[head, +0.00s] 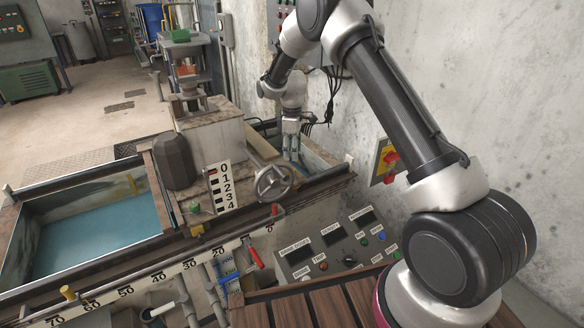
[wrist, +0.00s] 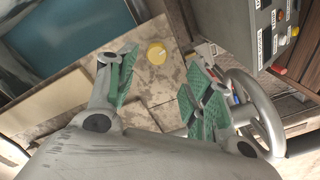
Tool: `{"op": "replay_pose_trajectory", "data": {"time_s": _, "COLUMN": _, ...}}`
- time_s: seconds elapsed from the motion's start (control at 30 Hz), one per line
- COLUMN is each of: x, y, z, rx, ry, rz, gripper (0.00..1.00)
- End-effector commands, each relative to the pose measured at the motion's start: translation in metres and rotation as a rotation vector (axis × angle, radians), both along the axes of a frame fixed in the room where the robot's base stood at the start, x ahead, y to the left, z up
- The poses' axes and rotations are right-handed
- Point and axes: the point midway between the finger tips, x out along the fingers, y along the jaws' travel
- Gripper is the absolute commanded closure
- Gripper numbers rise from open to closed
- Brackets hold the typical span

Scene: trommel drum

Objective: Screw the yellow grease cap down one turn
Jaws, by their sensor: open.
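The yellow grease cap (wrist: 157,53) shows in the wrist view as a small round cap on a stained, pale metal surface. It lies beyond my fingertips, between their lines and a little nearer the left one. My gripper (wrist: 160,82) is open, with green pads on both fingers and nothing between them. In the head view my gripper (head: 291,148) points down near the wall, behind the handwheel. I cannot make out the grease cap in the head view. The gap between fingertips and cap is hard to judge.
A metal handwheel (wrist: 262,115) stands close to the right finger; the head view shows it too (head: 274,183). A control box (head: 325,245) sits in front. A blue-floored tank (head: 95,230) is at left. A 0–4 scale plate (head: 220,187) stands left of the handwheel.

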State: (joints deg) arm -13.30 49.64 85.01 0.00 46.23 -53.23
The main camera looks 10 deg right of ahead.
Motion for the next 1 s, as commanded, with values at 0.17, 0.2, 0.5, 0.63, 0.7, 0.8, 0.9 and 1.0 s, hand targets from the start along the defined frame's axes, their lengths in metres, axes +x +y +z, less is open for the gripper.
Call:
{"op": "replay_pose_trajectory", "data": {"time_s": 0.17, "x": 0.002, "y": 0.001, "z": 0.000, "rx": 0.008, "ry": -0.007, "rz": 0.568, "gripper": 0.49}}
{"op": "replay_pose_trajectory", "data": {"time_s": 0.2, "x": 0.003, "y": 0.001, "z": 0.000, "rx": 0.009, "ry": -0.009, "rz": 0.677, "gripper": 0.49}}
{"op": "replay_pose_trajectory", "data": {"time_s": 0.5, "x": 0.004, "y": 0.001, "z": -0.003, "rx": 0.011, "ry": -0.011, "rz": 1.101, "gripper": 0.49}}
{"op": "replay_pose_trajectory", "data": {"time_s": 0.63, "x": 0.003, "y": 0.001, "z": -0.017, "rx": 0.013, "ry": -0.008, "rz": 1.113, "gripper": 0.49}}
{"op": "replay_pose_trajectory", "data": {"time_s": 0.7, "x": 0.003, "y": 0.001, "z": -0.029, "rx": 0.013, "ry": -0.008, "rz": 1.112, "gripper": 0.49}}
{"op": "replay_pose_trajectory", "data": {"time_s": 0.8, "x": 0.003, "y": 0.001, "z": -0.046, "rx": 0.013, "ry": -0.008, "rz": 1.111, "gripper": 0.49}}
{"op": "replay_pose_trajectory", "data": {"time_s": 0.9, "x": 0.003, "y": 0.001, "z": -0.061, "rx": 0.012, "ry": -0.009, "rz": 1.111, "gripper": 0.49}}
{"op": "replay_pose_trajectory", "data": {"time_s": 1.0, "x": 0.003, "y": 0.001, "z": -0.072, "rx": 0.012, "ry": -0.010, "rz": 1.110, "gripper": 0.49}}
